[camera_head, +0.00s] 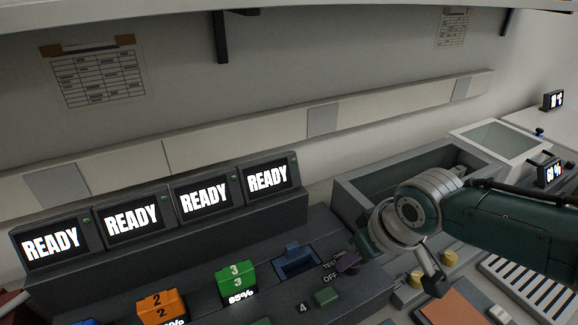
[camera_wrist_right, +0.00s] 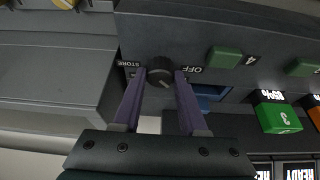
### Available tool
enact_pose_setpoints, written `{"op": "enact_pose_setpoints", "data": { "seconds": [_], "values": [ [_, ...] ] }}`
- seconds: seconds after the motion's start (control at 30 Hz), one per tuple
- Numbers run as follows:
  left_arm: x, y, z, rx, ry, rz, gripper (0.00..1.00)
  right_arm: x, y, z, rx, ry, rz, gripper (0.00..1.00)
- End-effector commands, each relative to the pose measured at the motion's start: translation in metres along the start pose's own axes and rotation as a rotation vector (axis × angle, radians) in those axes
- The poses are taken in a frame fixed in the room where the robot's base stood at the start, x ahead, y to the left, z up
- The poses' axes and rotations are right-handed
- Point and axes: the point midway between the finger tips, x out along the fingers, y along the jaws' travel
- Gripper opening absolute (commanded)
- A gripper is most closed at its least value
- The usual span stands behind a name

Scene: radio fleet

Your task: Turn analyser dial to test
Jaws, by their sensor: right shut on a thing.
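The analyser dial (camera_wrist_right: 160,70) is a round black knob on the dark grey panel, seen in the right wrist view. The purple fingers of my right gripper (camera_wrist_right: 160,77) are shut on it, one on each side. STORE and OFF labels flank the knob there; the TEST label is not visible in that view. In the head view my right gripper (camera_head: 350,262) is at the panel beside the TEST (camera_head: 329,265) and OFF (camera_head: 330,278) labels, and it mostly hides the dial. I cannot clearly tell where the pointer sits. My left gripper is not in view.
A blue slot (camera_head: 296,262) and a green button (camera_head: 326,296) are close to the dial. Green (camera_head: 236,282) and orange (camera_head: 161,307) numbered blocks stand further left. Several READY screens (camera_head: 268,179) line the back. A grey open bin (camera_head: 375,190) is behind my right wrist.

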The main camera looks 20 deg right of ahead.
Motion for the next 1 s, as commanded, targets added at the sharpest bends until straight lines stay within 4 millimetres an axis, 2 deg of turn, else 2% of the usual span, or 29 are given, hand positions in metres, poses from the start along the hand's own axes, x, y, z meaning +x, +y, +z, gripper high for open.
{"op": "enact_pose_setpoints", "data": {
  "seconds": [0.13,0.17,0.4,0.67,0.77,1.0],
  "values": [
    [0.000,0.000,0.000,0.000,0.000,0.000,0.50,0.000,-0.001,-0.001,0.000,0.002,-0.002,0.00],
    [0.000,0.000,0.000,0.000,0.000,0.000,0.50,0.000,-0.001,-0.001,0.000,0.002,-0.002,0.43],
    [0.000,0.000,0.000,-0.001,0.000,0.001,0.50,0.000,0.000,-0.001,-0.001,0.001,-0.001,0.70],
    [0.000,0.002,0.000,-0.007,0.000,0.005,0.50,-0.001,0.000,0.000,-0.002,0.000,-0.001,0.72],
    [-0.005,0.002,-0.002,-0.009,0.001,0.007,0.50,-0.006,0.000,-0.001,-0.002,0.001,-0.001,0.72],
    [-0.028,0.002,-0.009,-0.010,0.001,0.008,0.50,-0.046,0.000,-0.002,-0.004,0.002,-0.001,0.72]
  ]
}}
